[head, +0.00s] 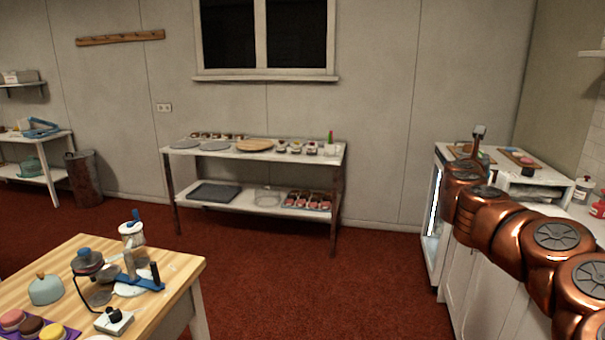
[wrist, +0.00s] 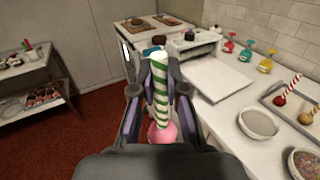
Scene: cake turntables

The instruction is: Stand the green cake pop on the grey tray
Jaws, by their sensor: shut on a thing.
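In the wrist view my gripper (wrist: 160,78) is shut on a cake pop (wrist: 160,95) with a green-and-white striped stick. Its round pink head (wrist: 162,134) is at the lower end of the picture, close to the gripper's body. The cake pop is held clear of the counter. A grey tray (wrist: 265,97) lies on the white counter at the right of the wrist view. My gripper is left of this tray.
A round grey sieve or dish (wrist: 258,123) and a bowl of sprinkles (wrist: 305,160) sit on the counter near the tray. Coloured bottles (wrist: 246,53) stand behind. A white machine (wrist: 195,45) is beyond my gripper. A shelf rack (head: 255,153) and wooden table (head: 185,268) stand apart.

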